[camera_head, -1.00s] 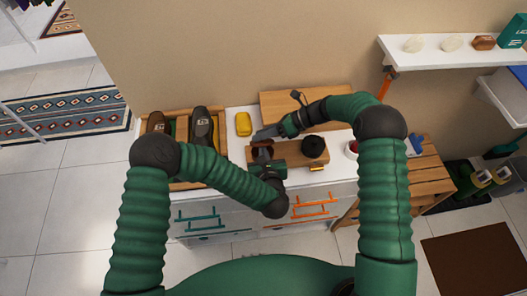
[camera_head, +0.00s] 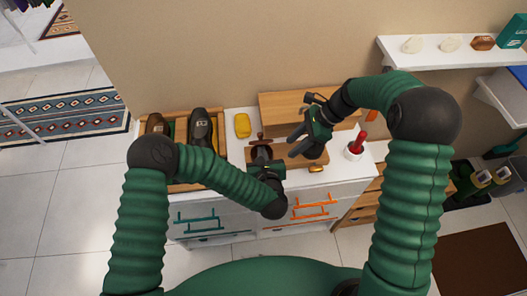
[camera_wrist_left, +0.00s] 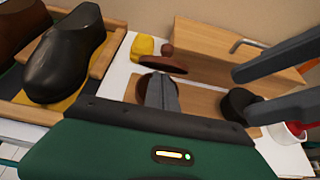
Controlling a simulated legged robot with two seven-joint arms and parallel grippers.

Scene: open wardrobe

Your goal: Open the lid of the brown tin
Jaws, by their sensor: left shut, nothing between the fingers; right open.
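The brown tin (camera_wrist_left: 143,88) sits on a wooden board and is partly hidden by my left gripper. Its brown round lid (camera_wrist_left: 163,64), with a small knob, shows above and behind the tin; whether the two touch is unclear. The lid also shows in the head view (camera_head: 260,139). My left gripper (camera_wrist_left: 158,80) is shut and empty, its fingertips in front of the tin, just below the lid. My right gripper (camera_head: 298,142) is open and empty, to the right of the tin; its dark fingers show at the right of the left wrist view.
A black round object (camera_wrist_left: 238,104) stands right of the tin. A wooden box (camera_head: 285,112) is behind. A yellow object (camera_head: 242,125) and a tray with dark shoes (camera_head: 200,130) are left. A red-handled thing in a white cup (camera_head: 354,151) is right.

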